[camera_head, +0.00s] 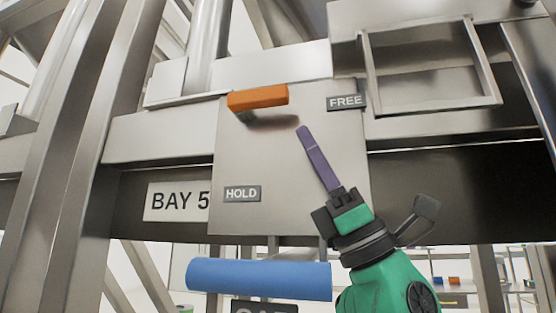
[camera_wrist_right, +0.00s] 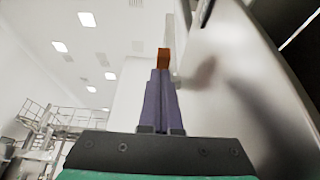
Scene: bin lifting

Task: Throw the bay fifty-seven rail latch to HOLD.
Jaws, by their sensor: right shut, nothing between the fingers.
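The orange latch handle (camera_head: 258,97) sticks out from a grey metal plate (camera_head: 285,165), near its top edge. It lies about level, close to the height of the FREE label (camera_head: 346,101) and above the HOLD label (camera_head: 242,194). My right gripper (camera_head: 303,132) has purple fingers, shut and empty, pointing up and left in front of the plate. Its tips are below and right of the handle in the head view. The right wrist view shows the orange handle (camera_wrist_right: 163,58) straight beyond the fingertips (camera_wrist_right: 158,75); the gap is hard to judge. My left gripper is out of view.
A sign reading BAY 5 (camera_head: 178,201) is cut off by the plate. A blue cylindrical bar (camera_head: 258,279) runs below the plate, left of my right wrist. A metal frame (camera_head: 430,68) stands out at upper right. Steel posts (camera_head: 112,110) rise on the left.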

